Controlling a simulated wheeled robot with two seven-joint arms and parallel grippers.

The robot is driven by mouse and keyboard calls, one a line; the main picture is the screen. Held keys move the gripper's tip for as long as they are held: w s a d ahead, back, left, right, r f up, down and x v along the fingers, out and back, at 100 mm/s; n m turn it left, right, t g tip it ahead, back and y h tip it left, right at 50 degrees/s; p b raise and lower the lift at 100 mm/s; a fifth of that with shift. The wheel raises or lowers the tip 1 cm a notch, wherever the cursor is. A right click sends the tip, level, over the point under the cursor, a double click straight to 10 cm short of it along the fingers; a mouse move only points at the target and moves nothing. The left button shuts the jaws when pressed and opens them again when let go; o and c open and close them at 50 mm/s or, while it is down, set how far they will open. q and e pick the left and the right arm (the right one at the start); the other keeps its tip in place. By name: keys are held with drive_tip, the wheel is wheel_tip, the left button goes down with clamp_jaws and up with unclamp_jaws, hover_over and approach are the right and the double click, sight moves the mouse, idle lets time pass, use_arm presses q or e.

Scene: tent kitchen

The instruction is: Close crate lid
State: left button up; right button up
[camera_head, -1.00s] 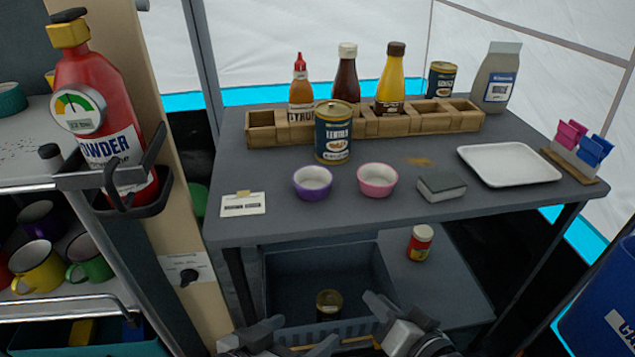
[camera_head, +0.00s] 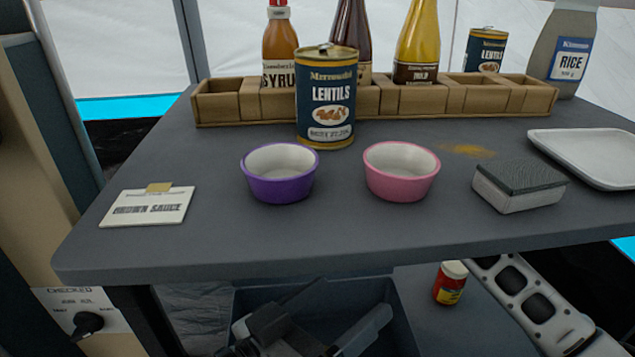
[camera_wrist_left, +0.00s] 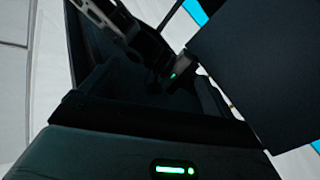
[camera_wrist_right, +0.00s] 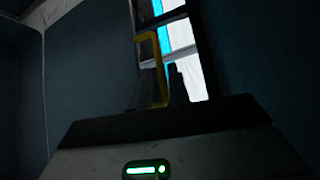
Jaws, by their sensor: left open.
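The dark blue crate (camera_head: 408,325) sits on the shelf below the table, partly cut off by the bottom edge of the head view. I cannot make out its lid there. My left gripper (camera_head: 352,299) is open over the crate, with its two fingers apart and nothing seen between them. The left wrist view is dark. My right arm reaches under the table at the right, and its gripper is hidden in the head view. The right wrist view shows a yellow bar-like frame (camera_wrist_right: 164,70) close ahead between dark blue surfaces. I cannot tell whether the right gripper touches it.
The grey tabletop (camera_head: 330,235) overhangs the crate. On it are a purple bowl (camera_head: 278,188), a pink bowl (camera_head: 400,185), a lentils can (camera_head: 326,105), a sponge (camera_head: 518,190) and a white tray (camera_head: 590,155). A red jar (camera_head: 449,285) stands right of the crate.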

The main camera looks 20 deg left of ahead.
drive_tip(key=b+x, duration=0.1)
drive_tip(key=x, duration=0.2)
drive_tip(key=shift+w+a, duration=0.15)
drive_tip(key=shift+a, duration=0.1)
use_arm(q)
drive_tip(key=r, duration=0.1)
drive_tip(key=w+m+t, duration=0.1)
drive_tip(key=r+m+t, duration=0.1)
drive_tip(key=shift+w+a+r+h, duration=0.15)
drive_tip(key=shift+a+r+h, duration=0.15)
drive_tip(key=shift+h, duration=0.1)
use_arm(e)
drive_tip(key=shift+c, duration=0.4)
clamp_jaws()
